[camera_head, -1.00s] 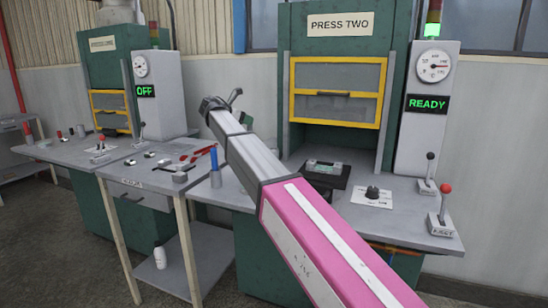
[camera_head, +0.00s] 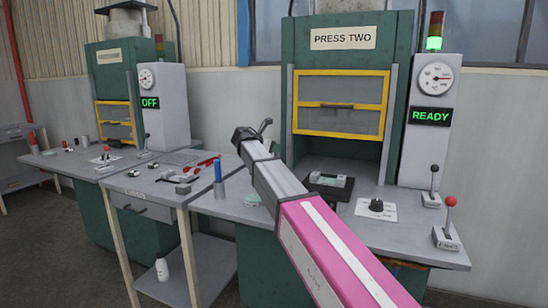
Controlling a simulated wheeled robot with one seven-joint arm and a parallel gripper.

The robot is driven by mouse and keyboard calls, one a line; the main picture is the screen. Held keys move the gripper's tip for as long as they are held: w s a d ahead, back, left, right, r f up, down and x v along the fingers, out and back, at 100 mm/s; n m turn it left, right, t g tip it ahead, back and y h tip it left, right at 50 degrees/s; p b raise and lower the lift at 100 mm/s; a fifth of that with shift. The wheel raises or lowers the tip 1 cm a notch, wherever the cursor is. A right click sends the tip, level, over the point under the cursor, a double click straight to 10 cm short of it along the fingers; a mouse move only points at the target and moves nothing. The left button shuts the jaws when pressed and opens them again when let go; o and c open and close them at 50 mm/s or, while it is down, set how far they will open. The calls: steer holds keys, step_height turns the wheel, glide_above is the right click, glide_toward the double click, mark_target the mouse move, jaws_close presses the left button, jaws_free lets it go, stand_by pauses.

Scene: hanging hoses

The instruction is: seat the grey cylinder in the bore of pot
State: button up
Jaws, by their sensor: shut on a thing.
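My arm reaches forward from the lower right, and my gripper (camera_head: 254,131) is at its far end, over the bench in front of the left side of PRESS TWO. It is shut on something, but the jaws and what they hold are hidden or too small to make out. A dark block with a pale green and grey top (camera_head: 329,183) lies on the bed of PRESS TWO; I cannot tell whether it is the pot, and no bore shows. A short grey cylinder (camera_head: 219,190) with a blue rod (camera_head: 217,170) above it stands on the bench left of my arm.
PRESS TWO (camera_head: 342,40) has a yellow-framed guard (camera_head: 341,104) above an open bed, and its panel reads READY. Levers (camera_head: 447,225) stand at the bench's right. Red-handled tools (camera_head: 205,164) lie on the left table. Another press (camera_head: 112,75) reads OFF.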

steer(key=shift+f, duration=1.8)
steer(key=shift+f, duration=0.35)
steer(key=o, duration=0.8)
steer(key=shift+s+f, duration=0.1)
steer(key=shift+r, duration=0.2)
steer(key=shift+o, duration=0.5)
steer(key=shift+s+a+r, duration=0.15)
steer(key=shift+a+r, duration=0.05)
steer(key=shift+r, duration=0.05)
steer(key=v, duration=1.1)
steer(key=shift+a+r, duration=0.2)
steer(key=shift+s, duration=0.15)
